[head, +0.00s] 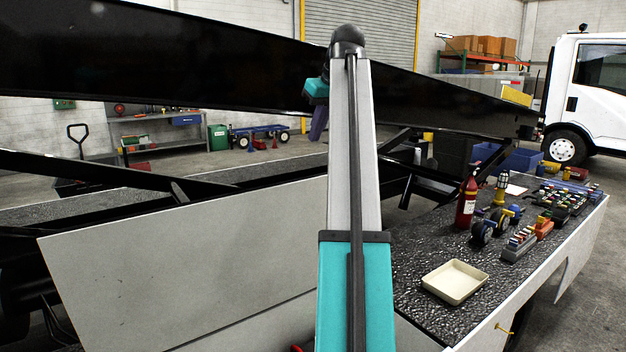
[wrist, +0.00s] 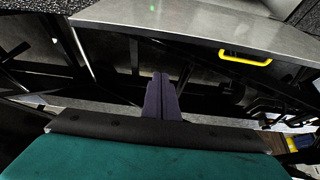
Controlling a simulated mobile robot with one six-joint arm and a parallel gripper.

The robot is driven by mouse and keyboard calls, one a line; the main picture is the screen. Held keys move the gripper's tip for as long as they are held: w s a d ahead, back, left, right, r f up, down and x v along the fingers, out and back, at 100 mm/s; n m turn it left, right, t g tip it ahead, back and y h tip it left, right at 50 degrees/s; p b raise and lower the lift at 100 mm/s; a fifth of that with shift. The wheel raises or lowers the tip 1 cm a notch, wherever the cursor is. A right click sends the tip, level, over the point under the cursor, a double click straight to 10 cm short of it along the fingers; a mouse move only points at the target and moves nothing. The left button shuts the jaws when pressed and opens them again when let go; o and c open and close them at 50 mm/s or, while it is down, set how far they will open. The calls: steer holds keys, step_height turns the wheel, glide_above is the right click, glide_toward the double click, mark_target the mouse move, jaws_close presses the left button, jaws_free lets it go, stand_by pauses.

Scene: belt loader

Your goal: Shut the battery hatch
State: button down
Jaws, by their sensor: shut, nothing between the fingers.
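A flat light-grey panel with a yellow handle (wrist: 245,57) spans the top of the wrist view; it looks like the battery hatch (wrist: 190,22), but I cannot be sure. In the head view a large plain grey panel (head: 190,265) stands tilted left of my arm; I cannot tell whether it is the same panel. My gripper (head: 316,136) is beyond the top of my arm, partly hidden by it, in front of the black boom. In the wrist view its purple fingers (wrist: 162,78) are together and empty, pointing below the panel's edge, apart from the handle.
The long black boom (head: 180,65) crosses behind my arm, with black struts below. A speckled deck (head: 420,275) at right carries a cream tray (head: 455,281), a red extinguisher (head: 467,199) and several small items. A white truck (head: 590,95) stands at far right.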

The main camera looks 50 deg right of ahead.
steer(key=shift+f, duration=0.35)
steer(key=p+x, duration=0.1)
steer(key=x, duration=0.9)
steer(key=shift+s+a+f+p, duration=0.1)
steer(key=shift+s+a+p, duration=0.1)
steer(key=shift+s, duration=0.45)
steer(key=shift+s+a+f+p, duration=0.1)
steer(key=shift+s+a+p, duration=0.15)
steer(key=shift+s, duration=0.4)
steer(key=shift+s+a+f+p, duration=0.1)
steer(key=shift+s+a+p, duration=0.1)
steer(key=shift+s, duration=0.45)
steer(key=shift+a, duration=0.1)
